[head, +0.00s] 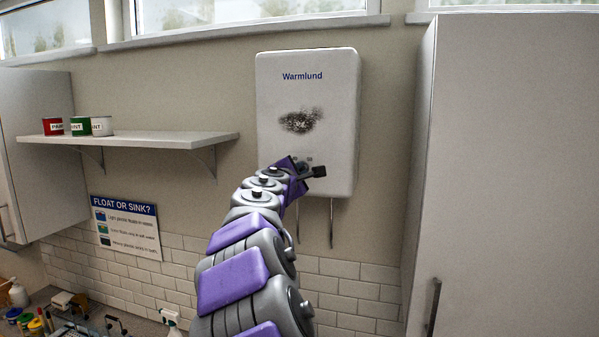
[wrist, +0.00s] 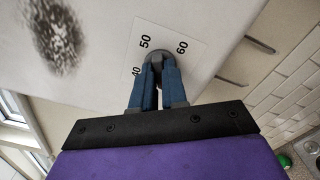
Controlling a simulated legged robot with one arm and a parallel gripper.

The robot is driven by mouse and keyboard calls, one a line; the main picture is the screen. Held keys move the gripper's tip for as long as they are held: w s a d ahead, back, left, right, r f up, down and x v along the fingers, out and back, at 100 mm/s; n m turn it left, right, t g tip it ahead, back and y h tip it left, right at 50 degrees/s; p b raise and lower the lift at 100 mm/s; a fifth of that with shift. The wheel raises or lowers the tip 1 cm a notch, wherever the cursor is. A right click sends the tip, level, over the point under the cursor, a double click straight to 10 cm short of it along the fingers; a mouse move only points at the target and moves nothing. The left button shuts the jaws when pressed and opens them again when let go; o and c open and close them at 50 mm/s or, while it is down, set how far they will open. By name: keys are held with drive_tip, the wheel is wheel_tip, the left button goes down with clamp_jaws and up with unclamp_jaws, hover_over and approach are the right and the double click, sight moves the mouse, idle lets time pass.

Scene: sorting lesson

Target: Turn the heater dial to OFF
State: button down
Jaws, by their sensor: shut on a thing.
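The white Warmlund heater (head: 290,97) hangs on the wall in the head view, with a dark sooty patch on its front. In the wrist view, a small dark grey dial (wrist: 154,56) sits on a pale scale plate (wrist: 187,33) marked 40, 50 and 60. My gripper (wrist: 157,75) has its blue fingers closed on the dial. No OFF mark shows, and the fingers cover part of the plate.
Pipes (head: 331,222) hang below the heater. A tall cabinet (head: 500,170) stands close on the right. A wall shelf (head: 130,139) with paint cans (head: 81,126) is on the left, above a float-or-sink sign (head: 126,228). Bottles and other items crowd the counter at lower left.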

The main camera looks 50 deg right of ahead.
drive_tip(key=shift+d+f, duration=0.15)
drive_tip(key=shift+f, duration=0.25)
drive_tip(key=c, duration=1.5)
unclamp_jaws()
drive_tip(key=shift+c, duration=0.2)
drive_tip(key=o, duration=0.4)
drive_tip(key=shift+w+r, duration=0.15)
drive_tip(key=shift+w, duration=0.05)
drive_tip(key=shift+s+r, duration=0.1)
drive_tip(key=shift+s, duration=0.1)
drive_tip(key=b+v, duration=0.1)
drive_tip(key=v, duration=0.5)
drive_tip(key=b+v, duration=0.1)
drive_tip(key=v, duration=0.4)
drive_tip(key=b+v, duration=0.1)
drive_tip(key=v, duration=0.5)
drive_tip(key=shift+a, duration=0.4)
